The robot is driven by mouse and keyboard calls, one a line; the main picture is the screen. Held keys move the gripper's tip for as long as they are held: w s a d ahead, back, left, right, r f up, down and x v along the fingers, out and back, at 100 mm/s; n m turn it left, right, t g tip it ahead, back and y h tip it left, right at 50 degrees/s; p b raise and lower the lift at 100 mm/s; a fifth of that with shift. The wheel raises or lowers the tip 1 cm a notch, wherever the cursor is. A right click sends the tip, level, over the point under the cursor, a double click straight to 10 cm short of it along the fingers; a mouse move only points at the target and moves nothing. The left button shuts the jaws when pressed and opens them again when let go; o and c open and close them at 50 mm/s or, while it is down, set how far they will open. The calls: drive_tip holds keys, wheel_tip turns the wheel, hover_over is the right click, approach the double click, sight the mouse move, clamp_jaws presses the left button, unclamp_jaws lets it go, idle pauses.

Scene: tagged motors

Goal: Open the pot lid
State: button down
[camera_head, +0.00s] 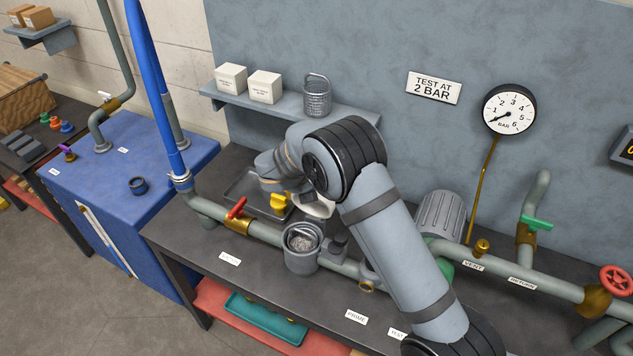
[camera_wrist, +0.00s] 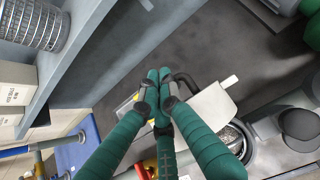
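The grey pot (camera_head: 302,258) stands in the pipe line on the bench, its mouth uncovered and a grey mesh showing inside. The wrist view shows part of its rim and mesh (camera_wrist: 238,138). The pale grey pot lid (camera_head: 318,207) is off the pot, behind it and tilted. In the wrist view the lid (camera_wrist: 205,108) has a black loop handle. My gripper (camera_wrist: 162,88) has its green fingers drawn together at that handle and appears shut on it; the exact contact is partly hidden by the fingers. My arm hides most of the gripper in the head view.
A shallow tray (camera_head: 243,186) and a yellow part (camera_head: 280,204) lie near my gripper. A red-handled valve (camera_head: 237,210) is left of the pot, a dark cap (camera_head: 338,246) right of it. A shelf (camera_head: 223,94) with boxes and a wire basket (camera_head: 317,97) is above.

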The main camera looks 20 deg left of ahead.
drive_tip(key=shift+d+b+x, duration=0.1)
drive_tip(key=shift+b+x, duration=0.2)
drive_tip(key=shift+x, duration=0.75)
drive_tip(key=shift+d+b+x, duration=0.15)
drive_tip(key=shift+b+x, duration=0.1)
drive_tip(key=shift+x, duration=0.75)
drive_tip(key=shift+r, duration=0.1)
drive_tip(key=w+r+p, duration=0.3)
drive_tip(key=r+p, duration=0.6)
drive_tip(key=r, duration=0.2)
drive_tip(key=shift+w, duration=0.2)
drive_tip(key=shift+d, duration=0.15)
